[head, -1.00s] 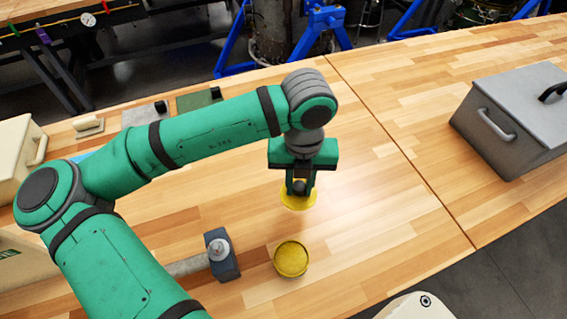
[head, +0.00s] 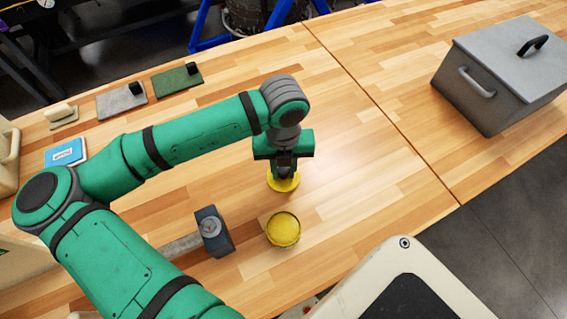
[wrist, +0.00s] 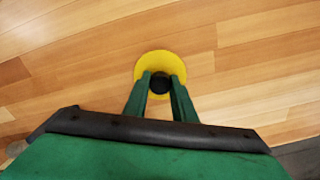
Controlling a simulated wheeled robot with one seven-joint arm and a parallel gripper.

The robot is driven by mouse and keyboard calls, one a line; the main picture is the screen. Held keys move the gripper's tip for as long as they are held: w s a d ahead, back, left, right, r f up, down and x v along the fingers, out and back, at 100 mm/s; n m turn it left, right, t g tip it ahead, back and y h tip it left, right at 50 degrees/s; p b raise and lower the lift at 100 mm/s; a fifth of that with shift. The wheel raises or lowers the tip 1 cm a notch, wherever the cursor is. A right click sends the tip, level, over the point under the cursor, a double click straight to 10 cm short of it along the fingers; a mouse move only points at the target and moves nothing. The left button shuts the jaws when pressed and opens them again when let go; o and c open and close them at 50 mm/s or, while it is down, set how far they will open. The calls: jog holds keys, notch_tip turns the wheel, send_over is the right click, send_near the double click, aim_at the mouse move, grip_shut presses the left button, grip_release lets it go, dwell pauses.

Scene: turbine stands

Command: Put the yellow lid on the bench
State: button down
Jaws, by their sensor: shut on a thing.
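The yellow lid (head: 284,183) is a round disc with a dark knob. In the head view it is under my gripper (head: 285,174), over the wooden bench (head: 360,190). My gripper is shut on the knob. In the wrist view the yellow lid (wrist: 148,62) shows beyond the two green fingers, with the black knob (wrist: 159,83) between them. The lid is at or close to the bench top; I cannot tell whether it touches. A round open yellow container (head: 283,230) stands just in front of the lid.
A hammer (head: 213,232) lies left of the yellow container. A grey lidded box (head: 490,85) stands at the back right. A grey plate (head: 121,100), a green plate (head: 177,82) and a blue book (head: 66,152) lie at the left. Bench right of my gripper is clear.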

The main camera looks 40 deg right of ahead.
aim_at(283, 170)
jog(key=shift+f, duration=0.45)
dwell(0.5)
jog(key=c, duration=1.2)
grip_release()
jog(key=shift+r, duration=3.5)
